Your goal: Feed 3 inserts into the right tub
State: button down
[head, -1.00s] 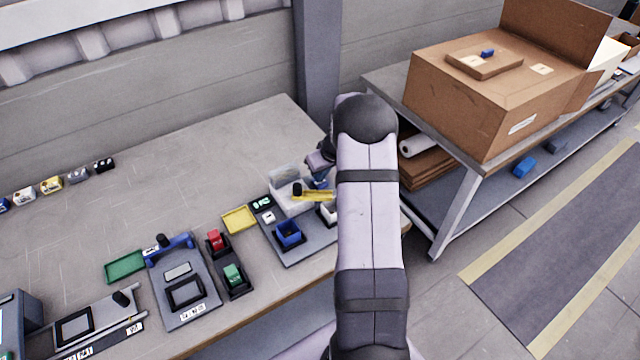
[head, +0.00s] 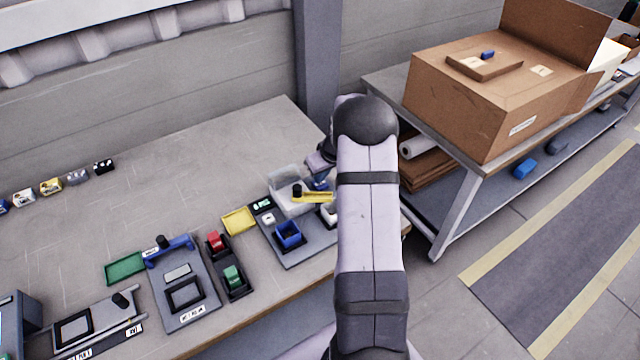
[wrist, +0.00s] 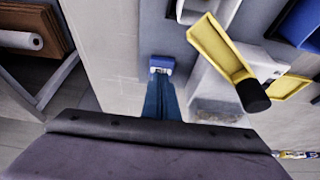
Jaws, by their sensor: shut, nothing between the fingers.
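The right tub, white (head: 328,213), sits on the grey balancer base and is partly hidden by my arm in the head view. The wrist view shows part of a white tub (wrist: 194,9) at its top edge. A blue tub (head: 288,235) stands to its left. A yellow lever (head: 318,197) with a black knob lies between the tubs and a clear bin (head: 283,180); it also shows in the wrist view (wrist: 215,48). My gripper (wrist: 162,68) is shut and empty, beside the lever and bin. No separate inserts can be made out.
A yellow tray (head: 239,220) and a red and green block holder (head: 229,265) stand left of the base. A green tray (head: 125,267) and another fixture (head: 183,290) lie farther left. A shelf with a cardboard box (head: 500,95) stands right.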

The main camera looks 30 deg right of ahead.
notch_tip(320, 180, up, 6)
jog(key=p, duration=0.3)
jog(key=shift+r, duration=0.2)
dwell(0.5)
notch_tip(320, 180, up, 6)
jog(key=p, duration=0.4)
send_over(321, 184)
jog(key=shift+b, duration=0.3)
jog(key=shift+f, duration=0.15)
jog(key=shift+f+b, duration=1.75)
jog(key=shift+f, duration=3.35)
jog(key=shift+f+b, duration=0.7)
jog(key=shift+b, duration=0.1)
